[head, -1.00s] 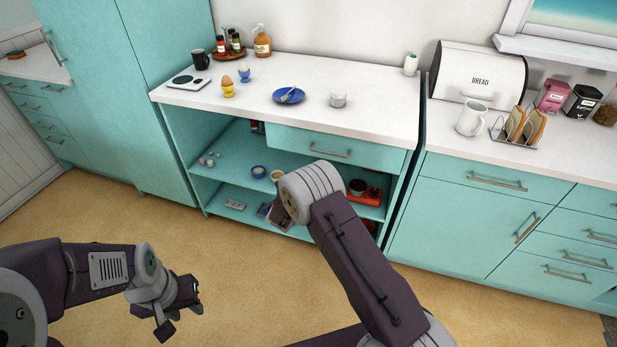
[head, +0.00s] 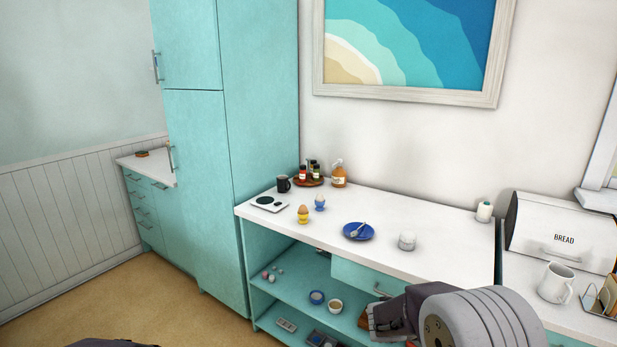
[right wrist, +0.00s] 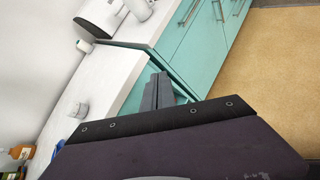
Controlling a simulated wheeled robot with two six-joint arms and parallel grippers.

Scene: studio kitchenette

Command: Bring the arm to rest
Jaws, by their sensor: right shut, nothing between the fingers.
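My right gripper (head: 372,318) is at the lower right of the head view, in front of the shelf unit's drawer (head: 352,275). The right wrist view shows its two fingers (right wrist: 158,90) close together with nothing between them. Beyond them are the white counter (right wrist: 118,84) and teal fronts. My right forearm and wrist hide part of the shelves and drawer. My left gripper is out of frame; only a dark sliver of my own body shows at the bottom edge of the head view.
The worktop (head: 290,215) bears a blue plate (head: 366,235), a white jar (head: 407,240), egg cups, a mug (head: 283,184) and bottles. Bowls (head: 335,306) stand on the shelf below. A bread bin (head: 562,232) and white mug (head: 556,283) stand right. Floor is open at left.

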